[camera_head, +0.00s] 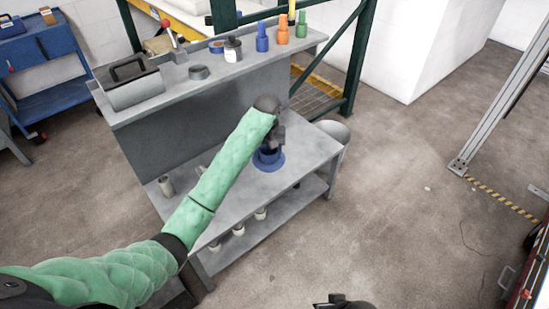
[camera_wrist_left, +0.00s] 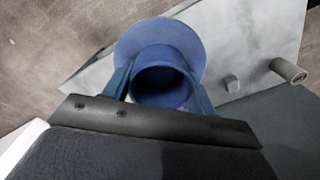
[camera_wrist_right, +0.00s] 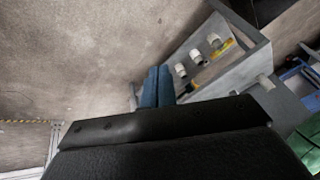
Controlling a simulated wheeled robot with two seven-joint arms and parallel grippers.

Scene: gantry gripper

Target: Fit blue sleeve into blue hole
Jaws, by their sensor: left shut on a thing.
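The blue sleeve (camera_wrist_left: 162,86) is a hollow tube, held between the two fingers of my left gripper (camera_wrist_left: 160,90). In the head view my left gripper (camera_head: 272,142) is right over the blue flange (camera_head: 277,163), and the sleeve (camera_head: 267,153) is partly hidden by the gripper. I cannot tell how deep the sleeve sits, as the hole's inside is hidden. My right gripper (camera_wrist_right: 157,86) has its fingers together, with nothing between them.
The grey table (camera_head: 305,150) has a raised back shelf (camera_head: 230,69) with blue, orange and green bottle-like items (camera_head: 283,30), a grey box (camera_head: 132,85) and a ring (camera_head: 199,72). Several pale cylinders stand on the lower shelf.

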